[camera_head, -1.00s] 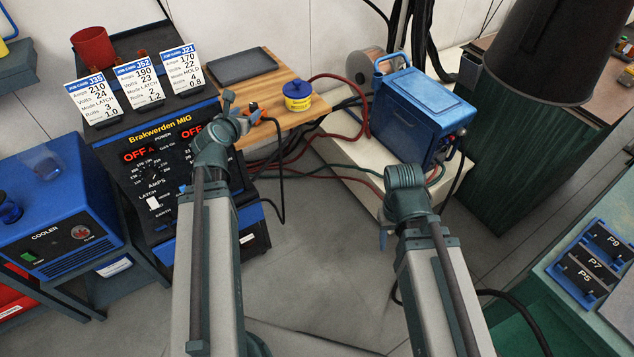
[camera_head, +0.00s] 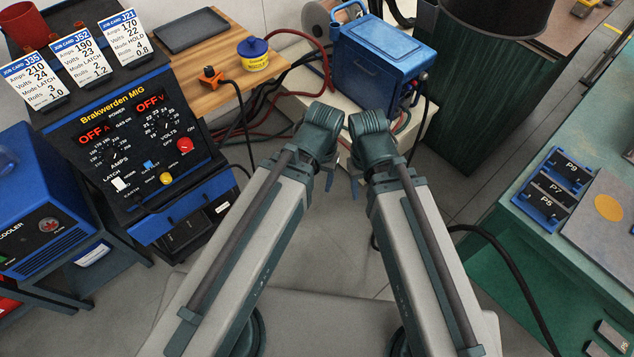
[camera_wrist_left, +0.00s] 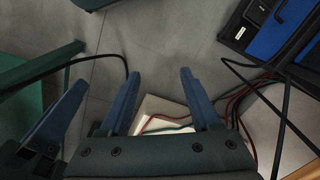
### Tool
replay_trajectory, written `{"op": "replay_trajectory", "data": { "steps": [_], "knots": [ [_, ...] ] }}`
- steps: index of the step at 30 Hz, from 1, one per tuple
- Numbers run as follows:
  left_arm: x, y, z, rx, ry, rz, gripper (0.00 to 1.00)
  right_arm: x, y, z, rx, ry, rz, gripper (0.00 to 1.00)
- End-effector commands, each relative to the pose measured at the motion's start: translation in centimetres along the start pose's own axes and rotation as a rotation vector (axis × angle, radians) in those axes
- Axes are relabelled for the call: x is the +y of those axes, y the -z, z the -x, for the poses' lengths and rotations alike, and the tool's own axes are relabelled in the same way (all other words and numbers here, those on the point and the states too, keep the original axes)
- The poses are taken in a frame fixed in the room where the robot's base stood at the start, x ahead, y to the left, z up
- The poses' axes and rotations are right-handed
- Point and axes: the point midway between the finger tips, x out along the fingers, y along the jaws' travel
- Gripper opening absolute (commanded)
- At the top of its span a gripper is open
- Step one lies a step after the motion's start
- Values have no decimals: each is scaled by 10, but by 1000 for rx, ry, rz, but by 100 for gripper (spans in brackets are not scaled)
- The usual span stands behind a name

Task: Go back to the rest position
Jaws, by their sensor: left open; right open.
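My left gripper (camera_head: 329,180) hangs below its wrist near the middle of the head view, mostly hidden by the arm. In the left wrist view its blue fingers (camera_wrist_left: 155,72) stand apart with nothing between them.
The Brakwerden MIG welder (camera_head: 130,130) with several job cards is at left, beside a blue cooler (camera_head: 45,225). A wooden board (camera_head: 215,55) holds a yellow tub (camera_head: 254,53). A blue machine (camera_head: 380,62) stands behind the wrists. A green bench (camera_head: 485,225) is at right. Cables cross the floor.

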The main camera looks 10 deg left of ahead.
Motion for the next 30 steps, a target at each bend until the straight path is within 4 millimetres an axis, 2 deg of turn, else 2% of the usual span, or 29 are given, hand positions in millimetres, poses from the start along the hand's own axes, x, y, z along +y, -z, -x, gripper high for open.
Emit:
{"op": "replay_trajectory", "data": {
  "steps": [5, 13, 17, 20, 23, 30],
  "knots": [
    [5, -11, 1, -40, 33, -126, 64, 0, 0, 0, 0, 0, 0, 50],
    [5, -11, 1, -41, 33, -131, 64, 0, 0, 0, 0, 0, 0, 50],
    [4, -11, 8, -40, 33, -130, 64, 1, 0, 7, 0, 0, 0, 50],
    [3, -11, 22, -40, 32, -129, 64, 2, -1, 21, 0, 0, 0, 50],
    [2, -11, 45, -40, 32, -128, 64, 4, -2, 43, 0, 0, 0, 50],
    [-3, -11, 118, -39, 32, -127, 64, 11, -7, 117, 0, 0, -1, 50]
  ]
}}
